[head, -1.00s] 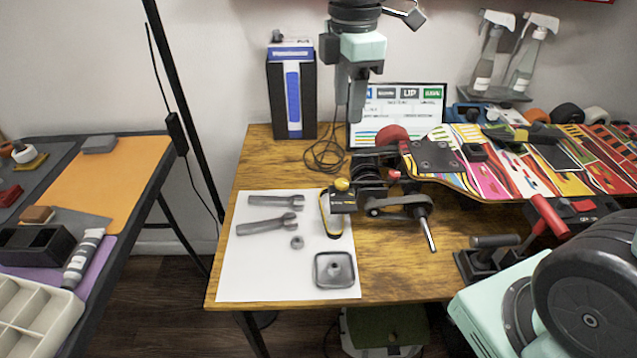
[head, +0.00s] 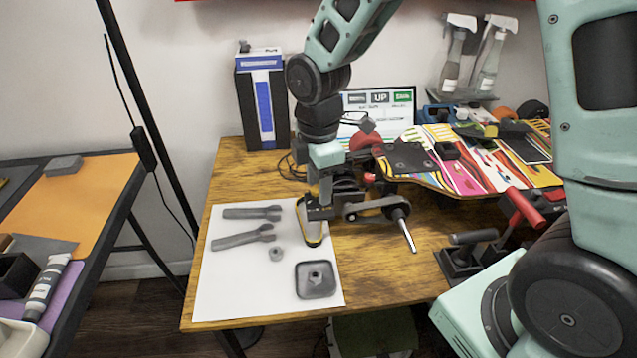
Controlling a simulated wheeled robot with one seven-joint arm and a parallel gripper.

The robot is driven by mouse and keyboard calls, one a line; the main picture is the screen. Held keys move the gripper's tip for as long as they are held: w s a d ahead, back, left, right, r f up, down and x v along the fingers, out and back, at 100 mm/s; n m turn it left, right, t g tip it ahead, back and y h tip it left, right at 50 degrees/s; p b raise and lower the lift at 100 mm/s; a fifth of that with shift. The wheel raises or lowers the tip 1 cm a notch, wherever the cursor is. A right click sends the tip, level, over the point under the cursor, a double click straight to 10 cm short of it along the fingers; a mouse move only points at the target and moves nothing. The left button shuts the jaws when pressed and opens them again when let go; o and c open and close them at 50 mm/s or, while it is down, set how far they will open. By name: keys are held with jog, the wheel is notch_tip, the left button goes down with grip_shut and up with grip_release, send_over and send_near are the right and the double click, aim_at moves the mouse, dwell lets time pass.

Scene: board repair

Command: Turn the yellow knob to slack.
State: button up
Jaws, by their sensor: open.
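The yellow knob is not visible now. My gripper (head: 325,192) points straight down over the spot on top of the small black block (head: 318,212) where the knob sat, and hides it. The jaws are open; whether the knob is between the fingers cannot be seen. A yellow-edged dark strap (head: 313,240) hangs from the block onto the white sheet. A black arm with a metal rod (head: 402,228) extends to the right of the block.
Two grey wrenches (head: 243,238), a nut (head: 276,254) and a square tray (head: 316,280) lie on the white sheet (head: 230,290). The colourful skateboard (head: 470,170) is at right. A black-and-blue box (head: 264,105) stands behind. A red-handled tool (head: 525,207) is right.

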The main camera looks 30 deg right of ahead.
jog(key=shift+f, duration=0.1)
jog(key=c, duration=1)
jog(key=shift+m+p, duration=0.35)
jog(key=shift+m, duration=0.45)
jog(key=o, duration=1)
notch_tip(320, 180, up, 18)
jog(key=p, duration=0.2)
jog(key=shift+f, duration=0.25)
